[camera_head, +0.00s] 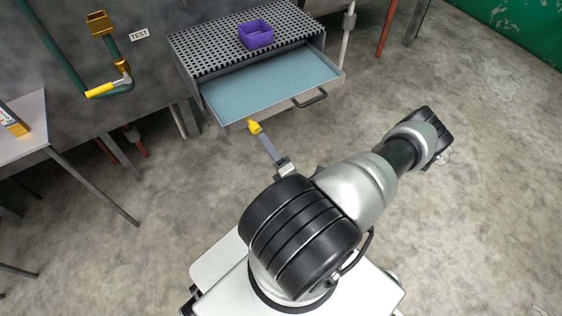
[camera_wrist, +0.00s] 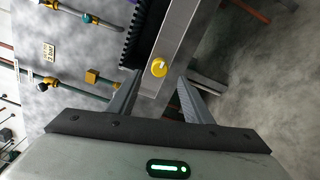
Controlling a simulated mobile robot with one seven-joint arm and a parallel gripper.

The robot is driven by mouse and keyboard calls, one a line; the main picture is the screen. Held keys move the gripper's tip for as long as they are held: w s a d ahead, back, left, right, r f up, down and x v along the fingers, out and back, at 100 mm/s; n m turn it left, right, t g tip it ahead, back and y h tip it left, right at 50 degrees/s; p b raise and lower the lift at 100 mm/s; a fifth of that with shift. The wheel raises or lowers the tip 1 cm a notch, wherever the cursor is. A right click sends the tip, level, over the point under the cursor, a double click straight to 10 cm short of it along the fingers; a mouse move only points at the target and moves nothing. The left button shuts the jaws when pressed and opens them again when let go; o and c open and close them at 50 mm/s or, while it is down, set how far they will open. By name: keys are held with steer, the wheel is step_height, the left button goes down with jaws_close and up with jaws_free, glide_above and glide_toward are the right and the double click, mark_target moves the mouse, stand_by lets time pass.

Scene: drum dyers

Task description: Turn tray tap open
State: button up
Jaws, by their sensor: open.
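The tray tap, a small yellow knob (camera_head: 254,127), sits at the near left corner of the pulled-out metal tray (camera_head: 222,114). In the wrist view the yellow knob (camera_wrist: 159,67) shows on the tray's grey outer face, between and beyond my fingertips. My gripper (camera_wrist: 160,80) is open with nothing between its fingers, and no contact with the knob is visible. In the head view a grey finger of my gripper points toward the knob; the rest is largely hidden behind my arm.
The tray has a blue inside and a dark front handle (camera_head: 310,98). A purple bin (camera_head: 256,34) stands on the perforated top (camera_head: 205,44). A pipe with a yellow lever (camera_head: 100,90) is on the left wall. A table (camera_head: 28,111) stands at left. Floor on the right is clear.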

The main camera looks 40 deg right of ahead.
steer(key=v, duration=0.8)
steer(key=shift+s, duration=0.15)
